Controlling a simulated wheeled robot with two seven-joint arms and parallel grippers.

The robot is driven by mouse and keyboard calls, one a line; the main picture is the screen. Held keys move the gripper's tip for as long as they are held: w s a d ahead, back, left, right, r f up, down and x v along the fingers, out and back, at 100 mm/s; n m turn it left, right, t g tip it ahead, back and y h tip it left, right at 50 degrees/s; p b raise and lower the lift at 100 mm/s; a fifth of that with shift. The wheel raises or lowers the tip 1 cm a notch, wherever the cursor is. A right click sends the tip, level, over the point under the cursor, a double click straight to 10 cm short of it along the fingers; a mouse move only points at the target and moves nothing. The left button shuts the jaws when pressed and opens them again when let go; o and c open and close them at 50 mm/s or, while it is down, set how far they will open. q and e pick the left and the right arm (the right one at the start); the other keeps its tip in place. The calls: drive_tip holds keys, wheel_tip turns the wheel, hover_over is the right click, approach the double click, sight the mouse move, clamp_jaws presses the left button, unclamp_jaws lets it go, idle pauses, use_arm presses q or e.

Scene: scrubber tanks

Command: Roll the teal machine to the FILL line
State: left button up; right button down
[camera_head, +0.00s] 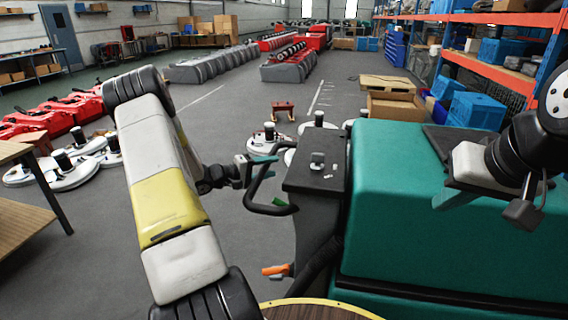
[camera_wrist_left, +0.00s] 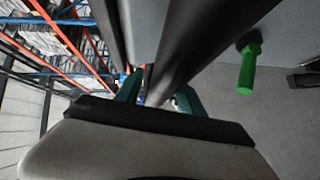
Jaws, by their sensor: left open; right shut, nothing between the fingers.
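The teal machine (camera_head: 435,205) fills the right of the head view, with a dark rear panel (camera_head: 318,172) and a black loop handle (camera_head: 268,209) on its left side. My left gripper (camera_head: 262,160) is at the top of this handle. In the left wrist view its teal fingers (camera_wrist_left: 158,98) are open, with a black bar (camera_wrist_left: 172,60) running between them; contact cannot be told. My right gripper (camera_head: 455,196) is shut and empty over the machine's teal body. White floor lines show ahead (camera_head: 318,98) and to the left (camera_head: 203,96); no FILL lettering is readable.
White round floor machines (camera_head: 265,139) stand close beyond the teal machine, with a red stand (camera_head: 283,110) behind. Red machines (camera_head: 70,110) and a wooden table (camera_head: 22,200) are left. Cardboard boxes (camera_head: 393,106) and blue bins (camera_head: 475,110) are right. The middle aisle is open floor.

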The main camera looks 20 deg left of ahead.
use_arm(q)
drive_tip(key=v, duration=0.7)
drive_tip(key=shift+s+a, duration=0.2)
drive_tip(key=shift+s, duration=0.1)
idle(0.4)
